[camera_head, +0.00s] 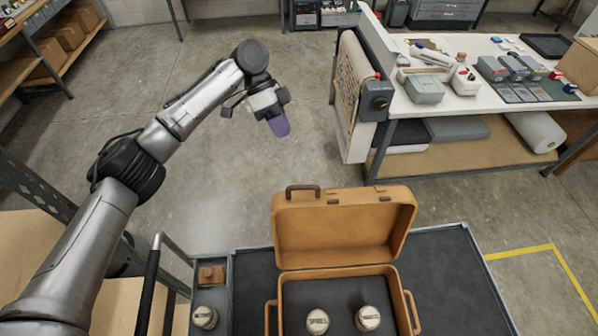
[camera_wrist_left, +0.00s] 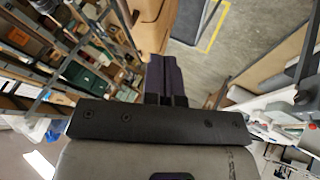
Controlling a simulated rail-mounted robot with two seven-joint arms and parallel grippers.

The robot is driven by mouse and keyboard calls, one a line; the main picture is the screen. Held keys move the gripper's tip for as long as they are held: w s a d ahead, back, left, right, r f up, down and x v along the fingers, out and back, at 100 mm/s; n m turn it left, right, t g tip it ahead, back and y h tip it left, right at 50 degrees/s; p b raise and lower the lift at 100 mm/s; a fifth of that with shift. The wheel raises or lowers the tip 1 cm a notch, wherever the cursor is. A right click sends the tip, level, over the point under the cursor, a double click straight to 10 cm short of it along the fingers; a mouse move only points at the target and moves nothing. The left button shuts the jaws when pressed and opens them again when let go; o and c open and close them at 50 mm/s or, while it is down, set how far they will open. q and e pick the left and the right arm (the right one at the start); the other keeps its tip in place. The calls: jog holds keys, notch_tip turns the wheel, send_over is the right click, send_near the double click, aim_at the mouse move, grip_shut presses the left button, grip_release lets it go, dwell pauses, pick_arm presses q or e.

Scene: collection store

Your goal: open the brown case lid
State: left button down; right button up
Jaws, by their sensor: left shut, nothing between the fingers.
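The brown case stands on a dark cart top. Its lid (camera_head: 342,230) is raised and stands up at the back, with a dark handle (camera_head: 303,188) on its upper edge. The base of the case (camera_head: 283,287) is open toward me and shows a dark lining. Two round pale-topped containers, one left (camera_head: 317,321) and one right (camera_head: 368,318), sit inside it. My left gripper (camera_head: 279,127) is above and behind the lid, apart from it. Its purple fingers (camera_wrist_left: 166,78) are shut and empty in the left wrist view. A tan-brown surface (camera_wrist_left: 152,22) shows beyond them, probably the case. My right gripper is not in view.
The cart's dark top (camera_head: 446,270) has room right of the case. A side tray at left holds a small brown block (camera_head: 211,275) and a round container (camera_head: 204,317). A white worktable (camera_head: 405,103) with tools stands behind right. Open floor lies behind.

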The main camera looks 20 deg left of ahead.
pick_arm(q)
jog(key=p, duration=0.2)
send_near(309, 194)
notch_tip(309, 194, down, 3)
jog(key=w, duration=0.2)
jog(key=shift+s+d+f+p, duration=0.1)
jog(key=shift+s+d+p, duration=0.5)
jog(key=shift+s, duration=0.25)
jog(key=shift+s+d+f+p, duration=0.1)
jog(key=shift+s+d+p, duration=0.5)
jog(key=shift+s, duration=0.25)
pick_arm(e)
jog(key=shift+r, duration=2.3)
